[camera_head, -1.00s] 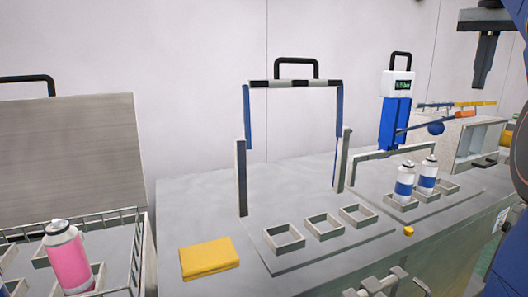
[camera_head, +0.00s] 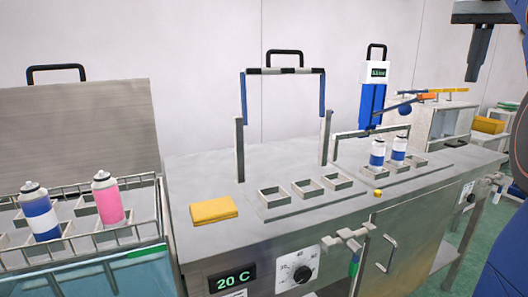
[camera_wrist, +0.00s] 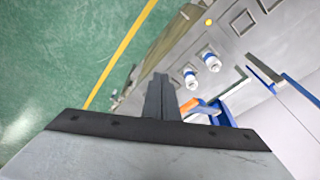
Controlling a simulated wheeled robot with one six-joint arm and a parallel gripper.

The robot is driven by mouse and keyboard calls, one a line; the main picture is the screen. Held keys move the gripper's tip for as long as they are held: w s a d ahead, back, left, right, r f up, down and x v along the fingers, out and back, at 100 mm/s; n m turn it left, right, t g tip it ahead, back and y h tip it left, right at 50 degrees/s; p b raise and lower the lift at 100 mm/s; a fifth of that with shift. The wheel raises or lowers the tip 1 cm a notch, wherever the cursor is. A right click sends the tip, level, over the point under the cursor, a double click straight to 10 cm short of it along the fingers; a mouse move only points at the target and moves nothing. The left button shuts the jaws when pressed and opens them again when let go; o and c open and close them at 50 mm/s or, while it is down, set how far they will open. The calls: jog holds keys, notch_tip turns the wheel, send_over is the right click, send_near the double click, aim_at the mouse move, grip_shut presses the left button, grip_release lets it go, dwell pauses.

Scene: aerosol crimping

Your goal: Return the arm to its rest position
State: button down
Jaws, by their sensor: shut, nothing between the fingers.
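My gripper (camera_head: 479,52) is at the upper right of the head view, raised well above the bench with its fingers pointing down. Its fingers are together and empty. In the wrist view my gripper (camera_wrist: 158,82) also shows as one closed dark grey bar. Nothing touches it, and part of my arm runs down the right edge of the head view.
Two blue-and-white cans (camera_head: 377,153) stand in holders on the bench (camera_head: 215,160). A pink can (camera_head: 107,199) and a blue-and-white can (camera_head: 40,212) stand in a water bath at left. A yellow cloth (camera_head: 214,210) lies on the bench.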

jog(key=s+a+f+n+t, duration=0.15)
jog(key=s+a+f, duration=0.25)
jog(key=a+f, duration=0.45)
jog(key=s+a+f+n+y, duration=0.1)
jog(key=s+a+f+n, duration=0.3)
jog(key=f, duration=0.7)
jog(key=s+a+f+t, duration=0.1)
jog(key=s+a+f, duration=0.2)
jog(key=a+f, duration=0.6)
jog(key=s+a+f+n, duration=0.1)
jog(key=s+f, duration=0.2)
jog(key=f, duration=0.6)
jog(key=s+a+f+n, duration=0.1)
jog(key=s+f, duration=0.3)
jog(key=f, duration=0.4)
jog(key=shift+s+a+f+y, duration=0.3)
jog(key=shift+a+f, duration=0.05)
jog(key=shift+a, duration=0.15)
